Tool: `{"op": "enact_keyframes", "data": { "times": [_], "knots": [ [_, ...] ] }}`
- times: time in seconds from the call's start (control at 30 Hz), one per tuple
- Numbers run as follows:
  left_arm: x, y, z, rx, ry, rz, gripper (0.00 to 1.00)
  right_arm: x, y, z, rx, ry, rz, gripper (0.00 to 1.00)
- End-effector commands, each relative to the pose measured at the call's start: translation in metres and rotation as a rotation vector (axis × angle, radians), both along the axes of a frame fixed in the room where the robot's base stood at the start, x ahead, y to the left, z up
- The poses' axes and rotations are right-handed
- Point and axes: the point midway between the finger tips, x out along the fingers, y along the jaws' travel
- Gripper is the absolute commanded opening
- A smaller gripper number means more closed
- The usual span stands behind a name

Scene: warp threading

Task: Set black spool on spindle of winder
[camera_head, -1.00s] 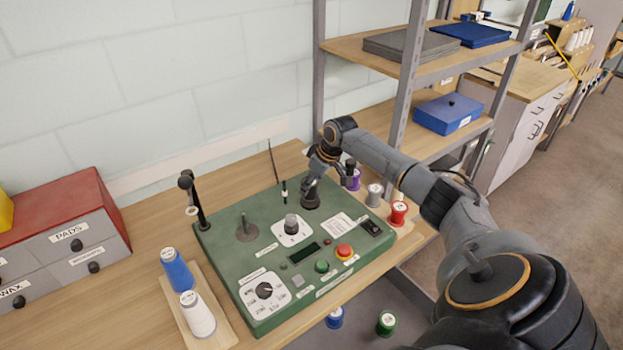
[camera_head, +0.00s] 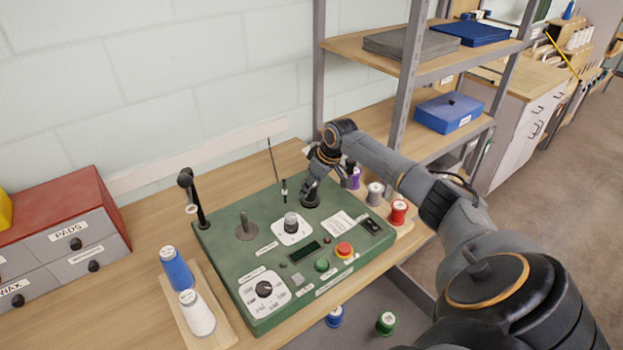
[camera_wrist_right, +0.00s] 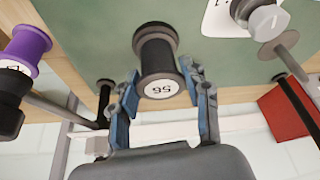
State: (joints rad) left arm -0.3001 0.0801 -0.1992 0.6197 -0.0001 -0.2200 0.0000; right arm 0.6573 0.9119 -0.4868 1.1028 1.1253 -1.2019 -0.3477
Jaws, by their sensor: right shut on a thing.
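The green winder (camera_head: 262,262) stands on the wooden bench. The black spool (camera_head: 311,200) is at the winder's back right, upright on or just above its top. My right gripper (camera_head: 312,184) is shut on it from above. In the right wrist view the black spool (camera_wrist_right: 155,52), with a white numbered label on its near end, is between the two fingers of my right gripper (camera_wrist_right: 163,88). The spool's far flange is close to the green top. Any spindle under the spool is hidden, so I cannot tell if it is seated. My left gripper is out of view.
Purple (camera_head: 354,180), grey (camera_head: 375,194) and red (camera_head: 398,212) spools stand right of the winder. A thin rod (camera_head: 272,160) and a black guide post (camera_head: 194,203) rise at its back and left. Blue (camera_head: 177,268) and white (camera_head: 197,313) cones stand on a board at left.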

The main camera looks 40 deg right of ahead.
Motion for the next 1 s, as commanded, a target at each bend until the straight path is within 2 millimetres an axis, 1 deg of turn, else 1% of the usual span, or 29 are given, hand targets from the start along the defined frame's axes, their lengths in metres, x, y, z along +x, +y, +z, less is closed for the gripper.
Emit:
{"op": "enact_keyframes", "data": {
  "times": [0.23, 0.27, 0.3, 0.37, 0.67, 0.77, 0.87, 1.0],
  "knots": [
    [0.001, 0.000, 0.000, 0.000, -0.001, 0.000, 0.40, 0.000, 0.000, -0.002, 0.000, -0.001, 0.000, 0.16],
    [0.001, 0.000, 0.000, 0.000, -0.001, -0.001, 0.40, 0.000, 0.000, -0.002, 0.000, -0.001, 0.000, 0.53],
    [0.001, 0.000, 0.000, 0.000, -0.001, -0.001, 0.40, 0.000, 0.000, -0.002, 0.000, -0.001, 0.000, 0.61],
    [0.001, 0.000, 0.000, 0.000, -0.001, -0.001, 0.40, 0.000, 0.000, -0.002, 0.000, -0.001, 0.000, 0.73],
    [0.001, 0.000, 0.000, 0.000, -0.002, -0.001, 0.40, 0.000, 0.000, -0.001, 0.000, 0.000, 0.000, 0.73],
    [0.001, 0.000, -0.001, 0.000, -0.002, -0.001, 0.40, -0.002, -0.001, 0.003, -0.001, -0.001, 0.000, 0.73],
    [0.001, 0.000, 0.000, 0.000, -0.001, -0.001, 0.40, -0.006, -0.002, 0.015, -0.002, -0.003, 0.001, 0.73],
    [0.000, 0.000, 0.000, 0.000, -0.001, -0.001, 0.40, -0.017, -0.005, 0.042, -0.003, -0.003, 0.001, 0.73]
  ]
}}
